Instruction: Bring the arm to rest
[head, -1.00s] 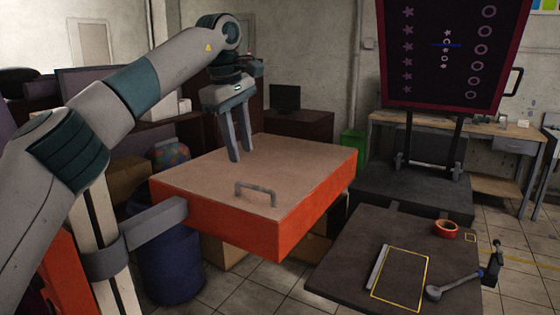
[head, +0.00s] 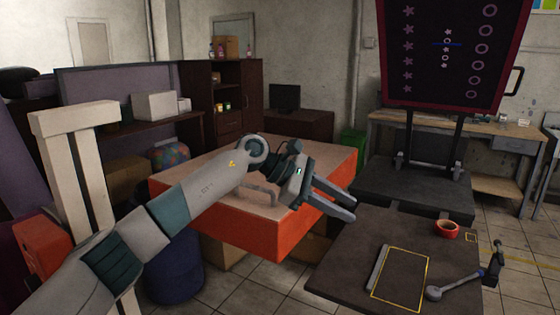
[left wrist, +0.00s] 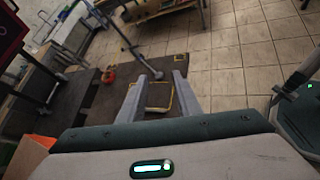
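My left gripper (head: 345,206) is in front of the orange box's right part in the head view, fingers pointing right and down toward the dark platform. Its two fingers are apart with nothing between them. In the left wrist view the left gripper (left wrist: 160,80) also shows its fingers spread, with the yellow-outlined rectangle on the platform visible beyond them. My left arm reaches in from the lower left and hides part of the box and its handle. My right gripper is not visible in the head view.
The orange box (head: 240,240) with a tan lid stands in the middle. The dark platform (head: 350,262) at lower right bears a red ring (head: 446,229), a grey strip (head: 377,267) and a rod-like tool (head: 455,287). A dark panel (head: 450,80) stands behind. Tiled floor shows at lower right.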

